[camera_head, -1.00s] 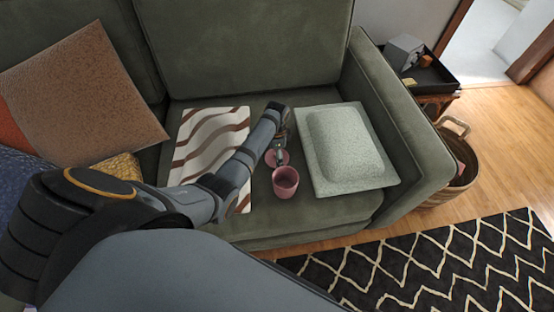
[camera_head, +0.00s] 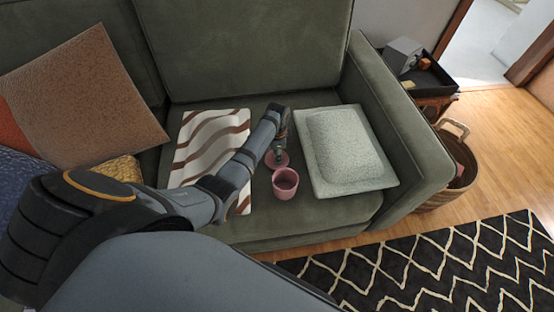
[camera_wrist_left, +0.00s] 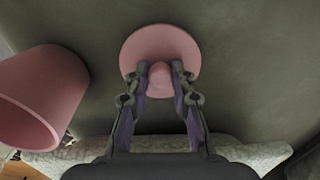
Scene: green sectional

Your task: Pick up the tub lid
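The tub lid (camera_head: 283,162) is a pink disc lying on the sofa seat. The left wrist view shows it as a round pink plate (camera_wrist_left: 160,40) with a small knob at its middle. My left gripper (camera_wrist_left: 160,70) reaches down over the lid, one finger on each side of the knob. The fingers are very near the knob; I cannot tell whether they press on it. An open pink tub (camera_head: 285,184) stands just in front of the lid, and to its left in the left wrist view (camera_wrist_left: 45,90). My right gripper is out of view.
A pale green cushion (camera_head: 345,150) lies to the right of the lid and tub. A striped brown and white cloth (camera_head: 205,145) lies to the left, partly under my arm. The sofa armrest (camera_head: 400,130) bounds the seat at the right.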

